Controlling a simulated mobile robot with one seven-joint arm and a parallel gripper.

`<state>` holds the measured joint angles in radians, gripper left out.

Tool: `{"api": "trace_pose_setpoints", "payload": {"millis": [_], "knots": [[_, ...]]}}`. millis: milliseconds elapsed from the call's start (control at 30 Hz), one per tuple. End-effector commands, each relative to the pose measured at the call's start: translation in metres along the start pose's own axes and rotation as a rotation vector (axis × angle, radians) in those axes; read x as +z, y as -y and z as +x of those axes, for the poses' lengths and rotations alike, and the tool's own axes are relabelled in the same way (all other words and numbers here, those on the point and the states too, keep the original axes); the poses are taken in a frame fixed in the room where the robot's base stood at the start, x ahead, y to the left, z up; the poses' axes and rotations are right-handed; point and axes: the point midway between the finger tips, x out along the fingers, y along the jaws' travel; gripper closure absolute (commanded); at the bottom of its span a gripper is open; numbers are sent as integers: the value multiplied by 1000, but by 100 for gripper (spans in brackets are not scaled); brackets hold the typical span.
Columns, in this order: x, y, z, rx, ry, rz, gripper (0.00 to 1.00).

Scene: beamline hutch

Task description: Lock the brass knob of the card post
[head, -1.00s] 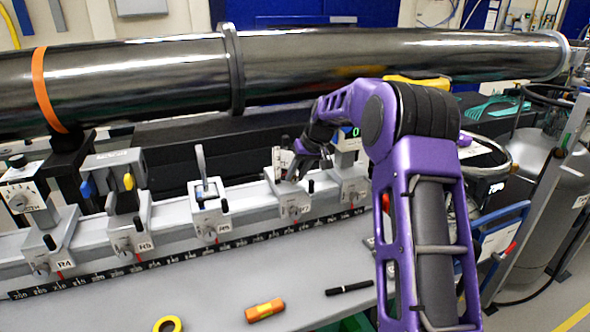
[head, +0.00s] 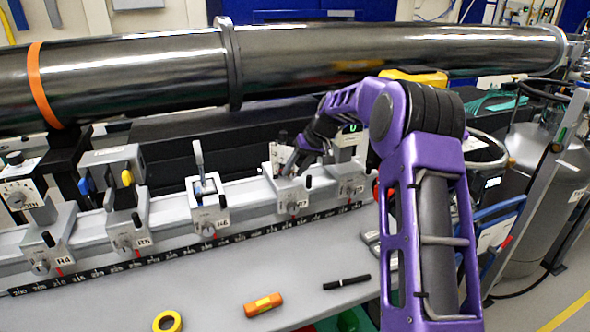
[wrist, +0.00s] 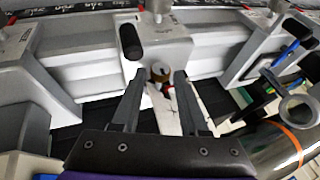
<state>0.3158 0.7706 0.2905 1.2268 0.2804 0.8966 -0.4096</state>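My gripper (wrist: 158,77) is open in the wrist view, with one finger on each side of the small brass knob (wrist: 160,73). A gap shows between each finger and the knob, so it is not clamped. A white card (wrist: 166,116) shows between the fingers, with a small red mark by the knob. In the head view my gripper (head: 293,170) reaches down to the card post (head: 282,158) on the carriage labelled R7 (head: 291,196). The knob cannot be made out there.
Carriages R4 (head: 50,245), R5 and R6 (head: 209,212) stand along the rail to the left. A large dark tube (head: 390,55) runs behind. Yellow tape (head: 167,321), an orange tool (head: 263,305) and a black marker (head: 347,282) lie on the table in front.

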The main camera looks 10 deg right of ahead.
Motion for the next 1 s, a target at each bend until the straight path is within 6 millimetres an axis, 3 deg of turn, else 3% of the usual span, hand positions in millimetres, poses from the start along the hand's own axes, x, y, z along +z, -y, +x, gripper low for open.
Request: {"api": "trace_pose_setpoints", "payload": {"millis": [267,800,1000], "knots": [[-1,0,-11,1,-2,0,56],[-1,0,-134,2,-3,1,56],[0,0,-164,1,-1,1,56]]}}
